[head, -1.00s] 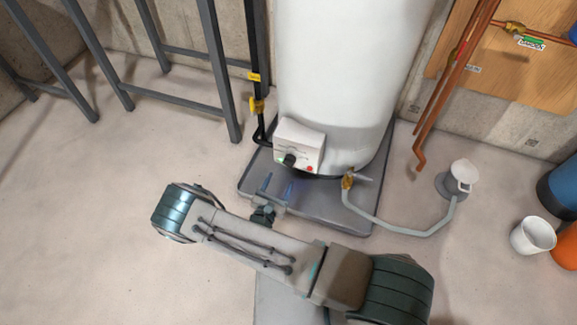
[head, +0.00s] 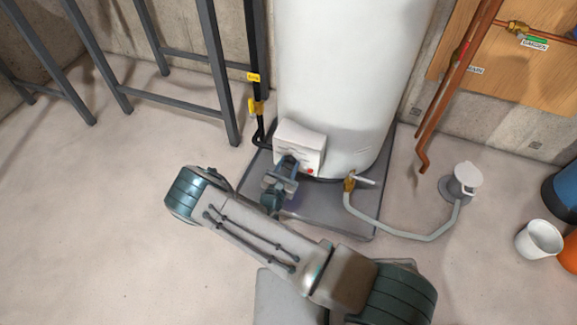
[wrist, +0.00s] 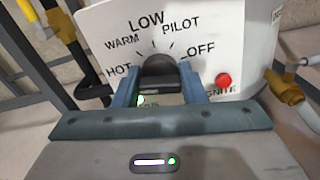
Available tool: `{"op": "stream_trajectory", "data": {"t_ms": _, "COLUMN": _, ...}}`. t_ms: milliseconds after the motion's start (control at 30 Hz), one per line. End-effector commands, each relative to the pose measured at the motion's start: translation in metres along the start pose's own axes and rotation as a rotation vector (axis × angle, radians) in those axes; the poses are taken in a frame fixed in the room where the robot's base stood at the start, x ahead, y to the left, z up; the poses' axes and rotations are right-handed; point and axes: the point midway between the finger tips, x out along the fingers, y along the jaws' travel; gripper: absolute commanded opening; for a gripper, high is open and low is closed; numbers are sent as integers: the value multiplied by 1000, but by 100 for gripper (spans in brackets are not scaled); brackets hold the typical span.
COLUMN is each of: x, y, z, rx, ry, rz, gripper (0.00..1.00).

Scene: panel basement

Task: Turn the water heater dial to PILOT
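The water heater (head: 335,80) is a tall white tank. Its white control box (head: 302,143) sits low on the front. In the wrist view the dark dial (wrist: 158,66) is in the middle of the panel (wrist: 112,22), under the labels HOT, WARM, LOW, PILOT (wrist: 181,26) and OFF. Which label the dial points to cannot be made out. My gripper (wrist: 159,72) is at the dial, one blue finger on each side, with the fingers apart. Whether they touch it is unclear.
A red ignite button (wrist: 223,80) is right of the dial, and a small green light (wrist: 141,99) is below it. A brass drain valve (head: 349,183) with a grey hose (head: 375,222) is right of the box. A black pipe with a yellow valve (head: 256,106) stands left.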

Motion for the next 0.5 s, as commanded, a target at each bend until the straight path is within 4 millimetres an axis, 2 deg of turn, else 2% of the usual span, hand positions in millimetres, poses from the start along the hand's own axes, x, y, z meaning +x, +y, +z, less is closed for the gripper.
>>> {"op": "stream_trajectory", "data": {"t_ms": 267, "x": 0, "y": 0, "z": 0, "rx": 12, "ry": 0, "rz": -1, "gripper": 15}}
{"op": "stream_trajectory", "data": {"t_ms": 500, "x": 0, "y": 0, "z": 2, "rx": 99, "ry": 0, "rz": -1, "gripper": 15}}
